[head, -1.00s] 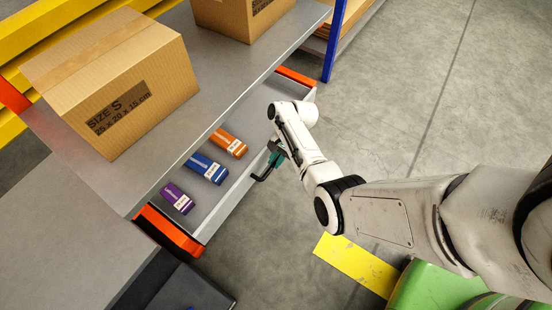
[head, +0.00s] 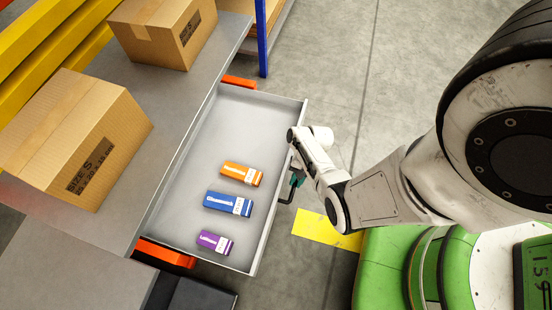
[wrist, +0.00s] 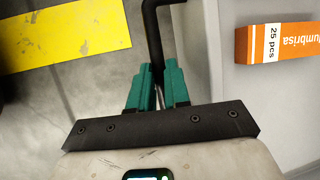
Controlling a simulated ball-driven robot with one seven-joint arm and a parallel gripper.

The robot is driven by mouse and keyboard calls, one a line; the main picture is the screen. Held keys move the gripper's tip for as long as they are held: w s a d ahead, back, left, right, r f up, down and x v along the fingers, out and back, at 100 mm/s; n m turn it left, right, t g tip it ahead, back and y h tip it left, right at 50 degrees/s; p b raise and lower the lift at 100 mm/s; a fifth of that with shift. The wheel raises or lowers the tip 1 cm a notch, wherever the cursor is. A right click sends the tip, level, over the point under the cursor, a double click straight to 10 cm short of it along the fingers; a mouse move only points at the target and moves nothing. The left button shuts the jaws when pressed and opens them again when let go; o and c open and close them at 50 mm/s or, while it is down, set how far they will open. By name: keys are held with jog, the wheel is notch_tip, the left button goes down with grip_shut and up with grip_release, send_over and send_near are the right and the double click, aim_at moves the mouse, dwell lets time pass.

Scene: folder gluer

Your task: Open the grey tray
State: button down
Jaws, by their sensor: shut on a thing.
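The grey tray (head: 205,140) is a drawer under the grey shelf, and in the head view it stands far out from under it. Its dark handle (head: 285,193) is on the front wall, and it also shows in the wrist view (wrist: 152,22). My gripper (head: 296,181) is at the handle, outside the front wall. In the wrist view its green fingers (wrist: 158,80) are shut on the handle. An orange box (head: 242,174), a blue box (head: 229,204) and a purple box (head: 215,242) lie in the tray; the orange one also shows in the wrist view (wrist: 278,43).
Two cardboard boxes, one nearer (head: 75,140) and one farther (head: 163,30), stand on the grey shelf (head: 130,100). A blue post (head: 262,35) rises behind the tray. A yellow floor marking (head: 325,230) lies below my arm. The floor at the right back is clear.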

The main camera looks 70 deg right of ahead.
jog(key=s, duration=1.1)
jog(key=shift+s+d+p, duration=0.3)
jog(key=shift+s, duration=0.1)
jog(key=c, duration=1.1)
grip_release()
jog(key=p+v, duration=0.4)
jog(key=v, duration=0.6)
jog(key=shift+r+p, duration=0.3)
jog(key=shift+r, duration=0.05)
jog(key=shift+d, duration=0.1)
